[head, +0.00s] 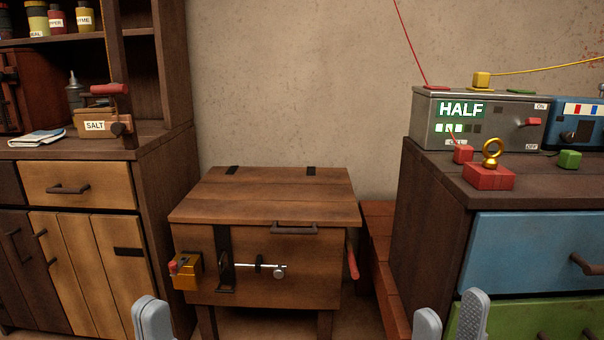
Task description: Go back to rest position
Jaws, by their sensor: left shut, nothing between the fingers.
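My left gripper (152,314) shows at the bottom edge, left of the middle, with its grey fingers together and nothing in them. It is in front of the light wooden cabinet door. My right gripper (449,315) shows at the bottom edge, right of the middle, in front of the right cabinet. Its two grey fingers stand apart with nothing seen between them. Both arms are below the picture.
A wooden chest (262,205) with a closed lid, latch and brass box stands between the grippers. A left cabinet (165,190) holds a salt box (95,124). A right cabinet (435,185) bears a metal box (480,112) reading HALF and a red block (488,178) with a gold ring.

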